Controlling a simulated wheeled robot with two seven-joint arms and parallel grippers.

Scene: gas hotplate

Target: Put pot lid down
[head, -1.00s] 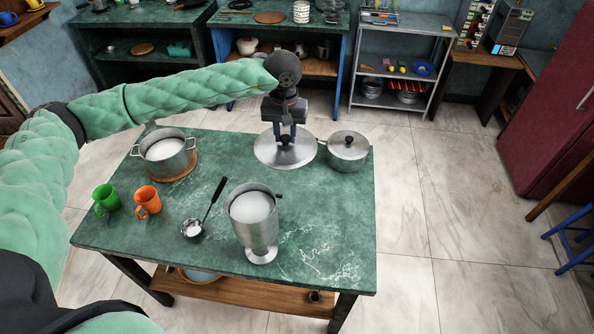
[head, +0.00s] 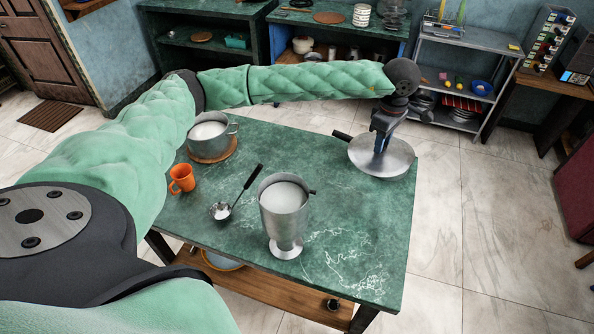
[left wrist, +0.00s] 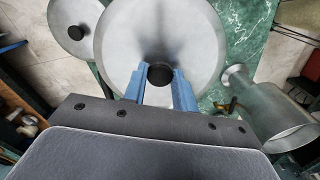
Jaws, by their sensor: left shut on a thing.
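My left gripper (head: 381,143) is shut on the black knob of a round, flat steel pot lid (head: 396,163), near the table's back right corner. In the left wrist view the blue fingers (left wrist: 160,82) clasp the knob (left wrist: 160,73) of the lid (left wrist: 160,28). The lid looks about level; I cannot tell whether it touches the table. An open steel pot (head: 212,142) with white contents stands on a round wooden mat (head: 215,158) at the back left. My right gripper is not in view.
A smaller lidded pot (left wrist: 72,22) is beside the held lid; in the head view it is mostly hidden.

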